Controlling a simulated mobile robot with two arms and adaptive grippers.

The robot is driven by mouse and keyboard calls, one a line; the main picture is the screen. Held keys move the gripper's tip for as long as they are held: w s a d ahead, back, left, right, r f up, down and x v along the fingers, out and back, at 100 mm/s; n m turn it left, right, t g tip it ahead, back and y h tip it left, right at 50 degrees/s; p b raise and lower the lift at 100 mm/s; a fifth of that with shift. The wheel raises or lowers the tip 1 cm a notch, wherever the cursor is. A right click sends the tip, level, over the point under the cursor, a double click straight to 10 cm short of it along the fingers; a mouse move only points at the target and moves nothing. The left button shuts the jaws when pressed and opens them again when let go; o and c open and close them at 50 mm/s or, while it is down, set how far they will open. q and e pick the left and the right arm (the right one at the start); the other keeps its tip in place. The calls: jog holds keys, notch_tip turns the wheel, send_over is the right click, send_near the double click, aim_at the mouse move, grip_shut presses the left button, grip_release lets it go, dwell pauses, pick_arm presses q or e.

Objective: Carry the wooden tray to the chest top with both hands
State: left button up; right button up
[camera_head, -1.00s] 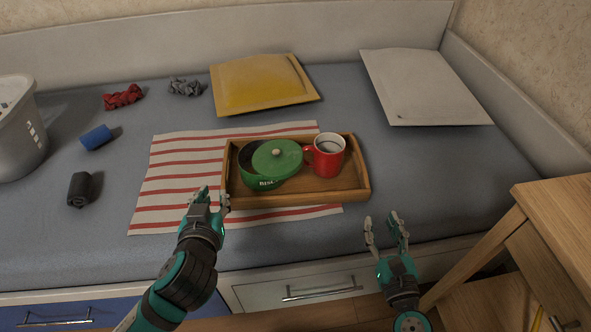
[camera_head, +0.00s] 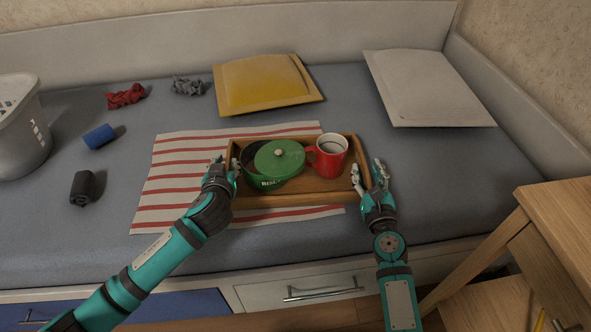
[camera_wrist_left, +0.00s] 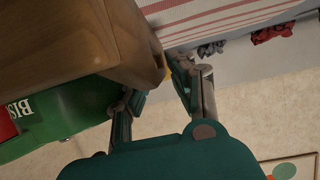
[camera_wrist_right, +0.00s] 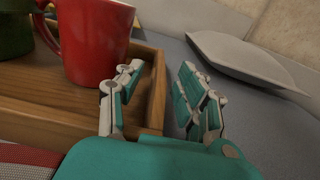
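The wooden tray (camera_head: 290,200) lies on a red-striped cloth on the bed. It holds a green tin (camera_head: 285,178) with its lid (camera_head: 279,158) resting askew, and a red mug (camera_head: 328,157). My left gripper (camera_head: 228,168) is at the tray's left end; in the left wrist view its fingers (camera_wrist_left: 160,95) are apart, on either side of the end wall (camera_wrist_left: 140,55). My right gripper (camera_head: 370,178) is at the right end; in the right wrist view its spread fingers (camera_wrist_right: 158,90) straddle that wall (camera_wrist_right: 158,90). The wooden chest (camera_head: 565,215) stands at the right.
The striped cloth (camera_head: 160,185) lies under the tray. A yellow cushion (camera_head: 262,85) and a white cushion (camera_head: 425,85) lie behind. A grey basket (camera_head: 20,130), a blue roll (camera_head: 99,137) and a dark roll (camera_head: 83,187) are at left. The bed right of the tray is clear.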

pick_arm(q)
jog(key=shift+w+a+f, duration=0.1)
jog(key=shift+w+f, duration=0.15)
jog(key=shift+w, duration=0.4)
pick_arm(e)
jog(key=shift+w, duration=0.7)
pick_arm(q)
jog(key=shift+c, duration=0.3)
pick_arm(e)
jog(key=shift+c, duration=0.2)
pick_arm(q)
grip_shut()
pick_arm(e)
jog(key=c, duration=0.4)
grip_shut()
